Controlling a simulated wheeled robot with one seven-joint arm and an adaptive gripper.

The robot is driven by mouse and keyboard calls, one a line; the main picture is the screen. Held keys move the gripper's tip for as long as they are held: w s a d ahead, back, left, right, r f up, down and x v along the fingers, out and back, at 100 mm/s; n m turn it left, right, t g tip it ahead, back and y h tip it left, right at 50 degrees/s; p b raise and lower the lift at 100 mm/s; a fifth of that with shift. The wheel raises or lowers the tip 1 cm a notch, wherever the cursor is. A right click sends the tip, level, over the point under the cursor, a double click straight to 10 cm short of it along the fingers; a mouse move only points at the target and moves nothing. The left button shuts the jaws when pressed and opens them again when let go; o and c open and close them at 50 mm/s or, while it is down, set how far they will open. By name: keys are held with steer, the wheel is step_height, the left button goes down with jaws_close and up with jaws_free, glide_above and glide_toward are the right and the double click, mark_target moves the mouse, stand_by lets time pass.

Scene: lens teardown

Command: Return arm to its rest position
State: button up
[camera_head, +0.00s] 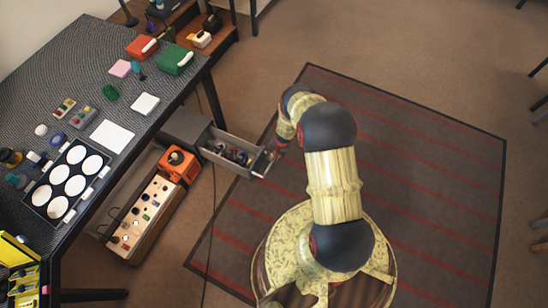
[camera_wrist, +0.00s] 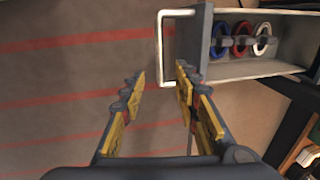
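My arm reaches from the base toward the open drawer (camera_head: 232,140) in the head view. My gripper (camera_wrist: 158,78) is open and empty in the wrist view, with its yellow-and-grey fingers wide apart. In the head view my gripper (camera_head: 271,154) is small, beside the drawer's front end. The wrist view shows the drawer's pale handle (camera_wrist: 160,50) just beyond the fingertips; I cannot tell whether they touch it. The drawer holds blue, red and white rings (camera_wrist: 240,40).
A dark table (camera_head: 60,85) at left carries a tray of white discs (camera_head: 52,212), boxes and small parts. An orange-ended case (camera_head: 150,215) stands below it. A striped rug (camera_head: 430,180) lies under my base, with clear floor to the right.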

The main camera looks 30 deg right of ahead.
stand_by(0.5)
steer(key=s+a+r+n+g+y, duration=0.1)
steer(key=s+a+r+g+y, duration=0.2)
steer(key=s+a, duration=0.45)
steer(key=s+a+r+n+g+h, duration=0.1)
steer(key=s+r+n, duration=0.15)
steer(key=r, duration=1.75)
steer(key=s+a+r+n+h, duration=0.1)
steer(key=r+n, duration=0.2)
steer(key=r, duration=1.6)
steer(key=s+a+r+n+t, duration=0.1)
steer(key=s+r, duration=0.4)
steer(key=r, duration=0.6)
steer(key=s+a+r+n+t+h, duration=0.1)
steer(key=s+r+t, duration=0.3)
steer(key=r, duration=0.8)
steer(key=s+a+r+n+t+h, duration=0.1)
steer(key=s+r, duration=0.5)
steer(key=r, duration=0.6)
steer(key=shift+s+a+n+t, duration=0.25)
steer(key=shift+a+n+t, duration=0.5)
steer(key=shift+n+t, duration=0.15)
